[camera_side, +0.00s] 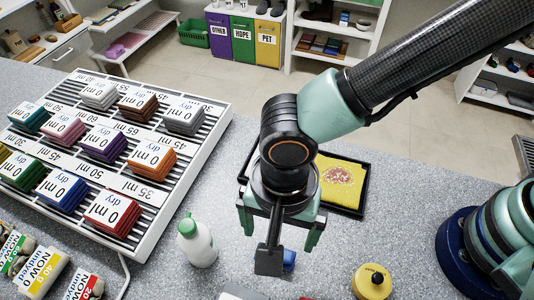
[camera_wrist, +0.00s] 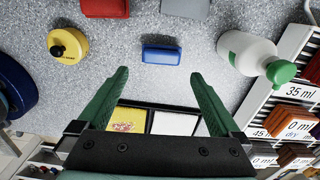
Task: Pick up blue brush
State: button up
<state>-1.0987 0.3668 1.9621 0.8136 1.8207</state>
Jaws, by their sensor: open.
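The blue brush (camera_wrist: 161,54) lies on the grey speckled counter. In the wrist view it is a small blue block, just beyond and between my gripper's fingertips. In the side view only a small part of the blue brush (camera_side: 289,260) shows, partly hidden behind the dark plate on my gripper. My gripper (camera_side: 279,240) points down over the counter near the brush. Its two green fingers are wide apart with nothing between them, as the wrist view also shows for my gripper (camera_wrist: 159,74).
A white bottle with a green cap (camera_side: 196,244) stands left of my gripper. A round yellow container (camera_side: 372,281) stands to the right. A black-rimmed tray (camera_side: 362,211) holds a yellow piece behind. A rack of coloured blocks (camera_side: 145,235) fills the left. Red (camera_wrist: 104,8) and grey (camera_wrist: 185,8) items lie near the brush.

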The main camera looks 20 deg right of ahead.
jog(key=f, duration=0.8)
jog(key=shift+w+d+f, duration=0.1)
jog(key=shift+w, duration=0.15)
jog(key=c, duration=1.1)
notch_tip(320, 180, up, 20)
jog(key=shift+r, duration=0.1)
